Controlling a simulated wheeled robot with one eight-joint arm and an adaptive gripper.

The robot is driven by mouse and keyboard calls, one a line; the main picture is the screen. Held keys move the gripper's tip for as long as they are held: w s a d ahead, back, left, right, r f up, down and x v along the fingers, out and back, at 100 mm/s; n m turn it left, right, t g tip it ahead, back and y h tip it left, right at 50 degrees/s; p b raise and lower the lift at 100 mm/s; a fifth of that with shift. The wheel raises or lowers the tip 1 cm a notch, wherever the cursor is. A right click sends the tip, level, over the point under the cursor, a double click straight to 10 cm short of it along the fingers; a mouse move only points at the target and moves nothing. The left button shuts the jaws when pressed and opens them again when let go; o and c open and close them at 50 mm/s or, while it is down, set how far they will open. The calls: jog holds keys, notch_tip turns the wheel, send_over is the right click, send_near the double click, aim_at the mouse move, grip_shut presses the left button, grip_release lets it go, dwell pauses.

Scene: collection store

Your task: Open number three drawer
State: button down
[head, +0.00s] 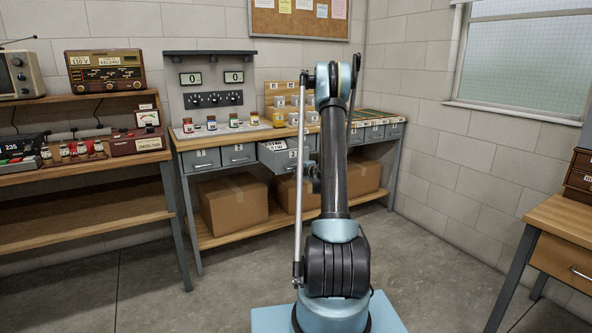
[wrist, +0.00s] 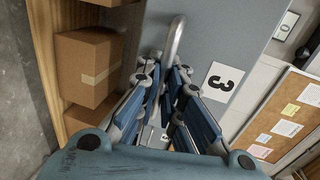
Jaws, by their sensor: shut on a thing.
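The number three drawer (head: 275,158) is in the row under the bench top in the head view, left of my arm. Its front stands forward of drawers 1 and 2, so it looks partly out. In the wrist view its grey front (wrist: 205,45) carries a white label with a black 3 (wrist: 222,82). Its curved metal handle (wrist: 176,38) runs down between the fingers of my gripper (wrist: 165,78), which is shut on it. In the head view my arm hides most of the gripper and the drawer's right side.
Drawers 1 (head: 201,160) and 2 (head: 238,154) look shut. Cardboard boxes (head: 232,203) stand on the lower shelf. Small jars (head: 211,123) stand on the bench top. A wooden desk (head: 560,225) is at right. The floor before the bench is clear.

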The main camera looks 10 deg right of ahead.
jog(key=shift+s+a, duration=0.35)
jog(key=shift+s, duration=0.2)
jog(key=c, duration=2)
grip_release()
jog(key=shift+d, duration=0.1)
jog(key=shift+d, duration=0.15)
jog(key=v, duration=1.1)
jog(key=shift+s+d, duration=0.2)
jog(key=shift+s, duration=0.2)
